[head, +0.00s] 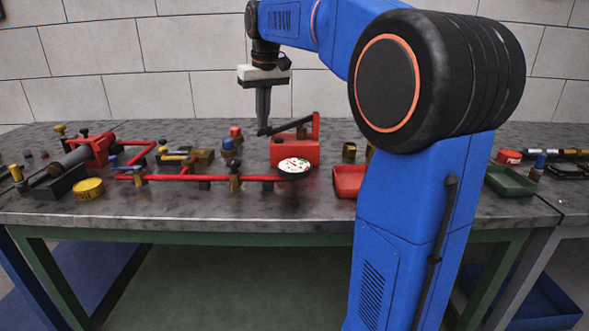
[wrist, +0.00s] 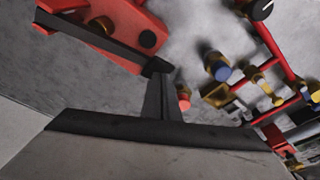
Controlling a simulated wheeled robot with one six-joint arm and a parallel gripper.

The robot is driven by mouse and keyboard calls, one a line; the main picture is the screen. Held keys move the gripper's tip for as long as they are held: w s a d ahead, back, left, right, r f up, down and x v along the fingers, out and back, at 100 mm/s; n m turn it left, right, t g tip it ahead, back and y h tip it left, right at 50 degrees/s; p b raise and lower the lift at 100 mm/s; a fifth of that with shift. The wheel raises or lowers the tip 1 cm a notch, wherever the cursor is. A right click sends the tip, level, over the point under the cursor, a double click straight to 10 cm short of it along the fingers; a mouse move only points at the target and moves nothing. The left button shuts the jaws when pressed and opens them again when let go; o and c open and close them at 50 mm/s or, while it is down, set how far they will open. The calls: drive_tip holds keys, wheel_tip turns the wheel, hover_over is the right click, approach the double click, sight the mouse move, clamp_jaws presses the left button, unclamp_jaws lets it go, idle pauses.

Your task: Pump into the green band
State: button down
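The red pump (head: 296,151) sits on the bench in the middle of the head view; it also shows at top left in the wrist view (wrist: 150,39). Its black lever (head: 290,125) slopes down to the left from a short upright. My gripper (head: 263,131) points straight down, fingers together, with its tips at the lever's left end. In the wrist view the tips (wrist: 158,70) meet the lever's end (wrist: 95,35); I cannot tell whether they press on it. The round gauge (head: 294,168) has a white face with green and red marks; its needle is too small to read.
A red pipe (head: 208,178) with valves runs left from the pump. A blue-topped fitting (head: 230,150) stands close left of it. A red tray (head: 348,181) lies to the right, partly behind my arm. A green tray (head: 510,181) is farther right. Bare bench lies behind the pump.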

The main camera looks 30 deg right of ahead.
drive_tip(key=shift+w+v, duration=0.2)
drive_tip(key=shift+v, duration=0.7)
drive_tip(key=shift+w+v, duration=0.15)
drive_tip(key=shift+v, duration=0.75)
drive_tip(key=shift+w+v, duration=0.2)
drive_tip(key=shift+v, duration=0.7)
drive_tip(key=shift+r, duration=0.1)
idle(1.0)
idle(0.5)
idle(2.3)
idle(0.4)
drive_tip(key=shift+w+v, duration=0.2)
drive_tip(key=shift+v, duration=0.75)
drive_tip(key=shift+w+v, duration=0.2)
drive_tip(key=shift+v, duration=0.8)
drive_tip(key=shift+w+v, duration=0.2)
drive_tip(key=shift+v, duration=0.75)
